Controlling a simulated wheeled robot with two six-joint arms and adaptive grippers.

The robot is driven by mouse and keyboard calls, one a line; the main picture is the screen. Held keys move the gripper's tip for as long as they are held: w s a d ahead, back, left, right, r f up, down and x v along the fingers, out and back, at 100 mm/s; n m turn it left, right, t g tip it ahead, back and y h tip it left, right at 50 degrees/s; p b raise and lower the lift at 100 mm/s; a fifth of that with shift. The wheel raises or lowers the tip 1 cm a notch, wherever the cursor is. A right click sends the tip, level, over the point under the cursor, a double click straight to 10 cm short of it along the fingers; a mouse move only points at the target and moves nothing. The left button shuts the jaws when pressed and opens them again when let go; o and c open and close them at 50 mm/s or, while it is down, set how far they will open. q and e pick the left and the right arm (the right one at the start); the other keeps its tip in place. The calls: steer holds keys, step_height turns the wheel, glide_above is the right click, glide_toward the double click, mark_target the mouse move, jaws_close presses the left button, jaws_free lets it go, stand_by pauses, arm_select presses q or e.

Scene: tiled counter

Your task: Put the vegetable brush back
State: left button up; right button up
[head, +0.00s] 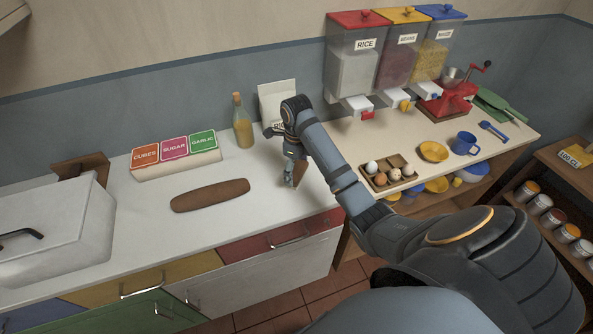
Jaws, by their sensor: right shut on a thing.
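My right gripper (293,168) points down over the right part of the white counter, in front of the white rice packet. It is shut on a small brown thing, which I take to be the vegetable brush (299,173). The brush is small in the picture and partly hidden by the fingers. I cannot tell whether it touches the counter. My left gripper is not in view.
A long brown board (210,195) lies on the white counter (150,230). Behind it stand the cubes, sugar and garlic boxes (174,150) and an oil bottle (243,122). An egg tray (392,186) sits right of my forearm. A white bin (60,225) fills the left.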

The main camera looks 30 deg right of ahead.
mark_target(297, 169)
steer(key=o, duration=0.7)
steer(key=shift+c, duration=0.2)
steer(key=shift+f, duration=0.1)
step_height(297, 169, up, 12)
steer(key=p, duration=1.1)
